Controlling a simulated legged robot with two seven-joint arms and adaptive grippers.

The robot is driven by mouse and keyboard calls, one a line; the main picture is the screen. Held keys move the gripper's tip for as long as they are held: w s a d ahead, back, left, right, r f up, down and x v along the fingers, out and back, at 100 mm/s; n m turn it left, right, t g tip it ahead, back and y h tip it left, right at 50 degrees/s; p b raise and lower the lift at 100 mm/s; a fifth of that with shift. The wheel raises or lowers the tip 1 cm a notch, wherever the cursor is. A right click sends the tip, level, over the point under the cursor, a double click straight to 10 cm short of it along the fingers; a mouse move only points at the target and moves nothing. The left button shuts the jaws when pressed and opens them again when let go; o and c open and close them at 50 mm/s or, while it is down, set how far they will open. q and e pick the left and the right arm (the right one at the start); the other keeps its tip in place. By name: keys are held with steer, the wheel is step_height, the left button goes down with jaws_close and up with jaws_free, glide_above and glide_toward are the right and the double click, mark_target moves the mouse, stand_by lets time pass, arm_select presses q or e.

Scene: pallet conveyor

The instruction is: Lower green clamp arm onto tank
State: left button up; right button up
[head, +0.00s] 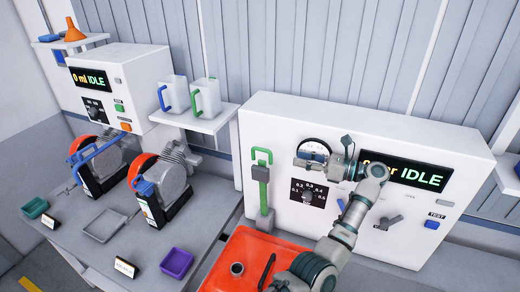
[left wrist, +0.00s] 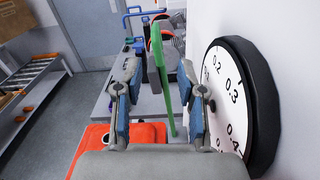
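The green clamp arm (head: 264,182) stands upright on the white panel's left front, with a loop handle (head: 262,150) at its top. The red-orange tank (head: 230,262) lies below it, with a dark round neck (head: 237,269) and a dark handle. My left gripper (head: 304,155) is level with the upper clamp arm, to its right, pointing at it across a small gap. In the left wrist view, the green clamp arm (left wrist: 160,75) shows between and beyond the two open fingers (left wrist: 160,95), which hold nothing. The tank (left wrist: 95,140) shows below. My right gripper is not in view.
The white panel (head: 270,112) has a round gauge (head: 314,146) close behind my gripper, a dial and an IDLE display. The gauge (left wrist: 245,95) is close on the right in the left wrist view.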

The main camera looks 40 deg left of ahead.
arm_select(q)
steer(key=p, duration=0.1)
glide_toward(255, 148)
steer(key=a, duration=0.2)
steer(key=p+x, duration=0.1)
steer(key=x, duration=0.1)
steer(key=p+x, duration=0.1)
steer(key=x, duration=0.2)
steer(key=shift+s, duration=0.25)
steer(key=a, duration=0.3)
steer(key=shift+s+a+f, duration=0.25)
steer(key=shift+a+f, duration=0.1)
steer(key=shift+a, duration=0.05)
steer(key=shift+a+f, duration=0.1)
steer(key=shift+a, duration=0.15)
steer(key=shift+d, duration=0.4)
steer(key=c, duration=0.6)
steer(key=shift+d, duration=0.2)
jaws_close()
steer(key=shift+a, duration=0.15)
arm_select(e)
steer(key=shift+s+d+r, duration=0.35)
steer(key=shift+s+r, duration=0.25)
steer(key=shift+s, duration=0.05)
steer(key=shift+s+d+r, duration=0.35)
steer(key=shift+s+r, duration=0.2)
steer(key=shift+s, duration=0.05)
